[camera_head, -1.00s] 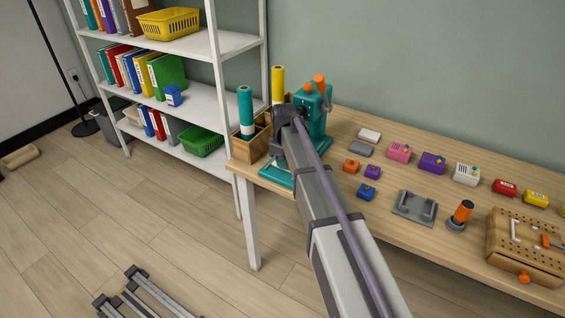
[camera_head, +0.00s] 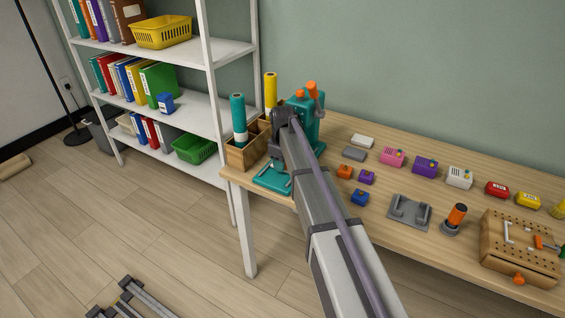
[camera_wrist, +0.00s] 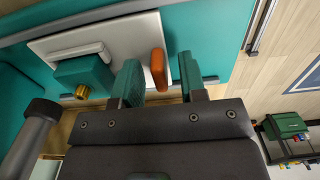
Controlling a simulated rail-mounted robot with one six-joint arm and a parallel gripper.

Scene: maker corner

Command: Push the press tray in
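The teal press (camera_head: 312,125) with orange knobs stands at the left end of the workbench, partly behind my arm. Its teal base (camera_head: 268,181) shows in front of it. In the wrist view a white plate (camera_wrist: 125,38), which looks like the press tray, lies on the teal base (camera_wrist: 212,35). An orange handle (camera_wrist: 158,68) stands at the plate's edge. My gripper (camera_wrist: 161,75) is open, with its teal-padded fingers on either side of the handle. A gap shows on the right; contact on the left is unclear. In the head view my arm hides the fingertips.
A wooden box (camera_head: 246,151) with teal and yellow rolls stands left of the press. Small coloured blocks, a grey bracket (camera_head: 408,211) and a pegboard box (camera_head: 520,245) lie to the right on the workbench. A white shelf (camera_head: 232,55) stands close by on the left.

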